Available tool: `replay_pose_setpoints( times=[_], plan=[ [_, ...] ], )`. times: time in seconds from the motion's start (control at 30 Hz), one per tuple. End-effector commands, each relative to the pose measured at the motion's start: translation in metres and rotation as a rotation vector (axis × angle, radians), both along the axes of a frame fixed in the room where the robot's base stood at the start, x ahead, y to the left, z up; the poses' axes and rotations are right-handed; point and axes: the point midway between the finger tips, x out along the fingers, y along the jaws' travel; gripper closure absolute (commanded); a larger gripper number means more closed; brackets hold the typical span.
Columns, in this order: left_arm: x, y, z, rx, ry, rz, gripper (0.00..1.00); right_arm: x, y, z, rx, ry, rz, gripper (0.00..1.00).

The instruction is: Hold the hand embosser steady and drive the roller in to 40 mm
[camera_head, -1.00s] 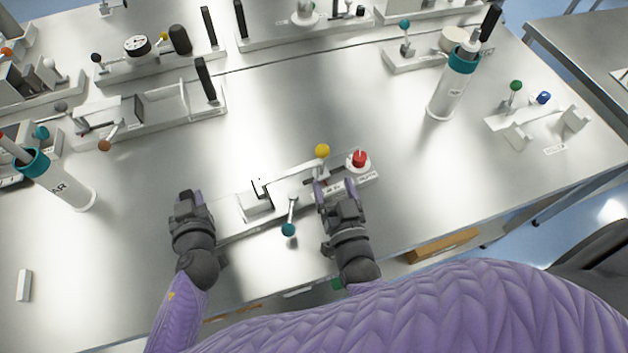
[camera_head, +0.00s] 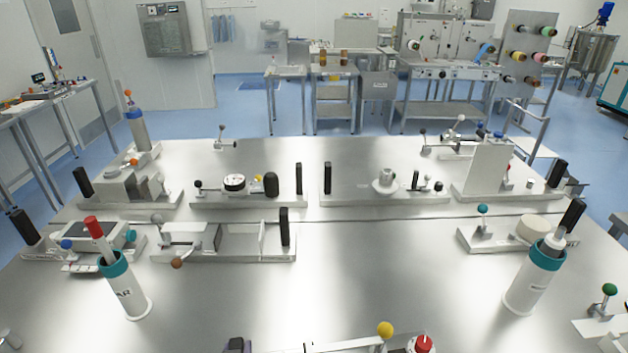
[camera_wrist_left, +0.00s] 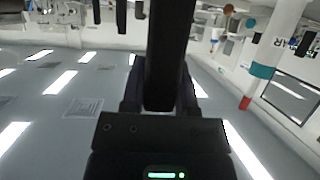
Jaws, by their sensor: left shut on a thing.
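The hand embosser shows only by its far edge at the bottom of the head view, with a pale base part (camera_head: 345,346), a yellow ball knob (camera_head: 385,329) and a red knob (camera_head: 424,344). The rest of it, the roller and any scale are below the frame. My left gripper (camera_head: 236,346) just shows at the bottom edge, at the embosser's left end. In the left wrist view my left gripper (camera_wrist_left: 160,90) is shut on a dark upright bar, the embosser's handle (camera_wrist_left: 170,45). My right gripper is out of view.
Two white cylinders with teal rims (camera_head: 130,290) (camera_head: 530,285) stand left and right on the steel table (camera_head: 330,290). Several fixtures line the back, including a dial gauge device (camera_head: 235,184). A fixture with a green knob (camera_head: 609,290) is at the right. The table's middle is clear.

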Motion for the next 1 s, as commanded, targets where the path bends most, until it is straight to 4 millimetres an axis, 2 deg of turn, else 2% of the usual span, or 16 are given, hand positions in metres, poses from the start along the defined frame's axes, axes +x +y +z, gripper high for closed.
replay_pose_setpoints(
  times=[0.1, 0.13, 0.3, 0.33, 0.53, 0.63, 1.0],
  plan=[
    [-0.002, 0.0, -0.004, -0.002, 0.01, 0.0, 1.0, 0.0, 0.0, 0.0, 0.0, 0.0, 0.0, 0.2],
    [-0.002, 0.0, -0.003, -0.002, 0.009, 0.0, 0.6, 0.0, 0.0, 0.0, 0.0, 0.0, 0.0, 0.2],
    [-0.001, 0.0, -0.002, 0.0, 0.004, 0.001, 0.24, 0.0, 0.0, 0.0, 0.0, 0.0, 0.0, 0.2],
    [-0.001, 0.0, -0.001, 0.0, 0.004, 0.001, 0.21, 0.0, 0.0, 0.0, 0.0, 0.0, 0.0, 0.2],
    [0.0, 0.0, 0.0, 0.0, 0.0, 0.001, 0.21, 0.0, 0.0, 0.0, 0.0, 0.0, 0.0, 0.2],
    [-0.007, -0.001, 0.003, -0.001, 0.0, 0.0, 0.21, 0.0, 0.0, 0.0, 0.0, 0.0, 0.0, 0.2],
    [-0.094, -0.01, 0.038, -0.002, 0.004, 0.002, 0.21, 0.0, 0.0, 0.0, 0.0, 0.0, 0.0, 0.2]
  ],
)
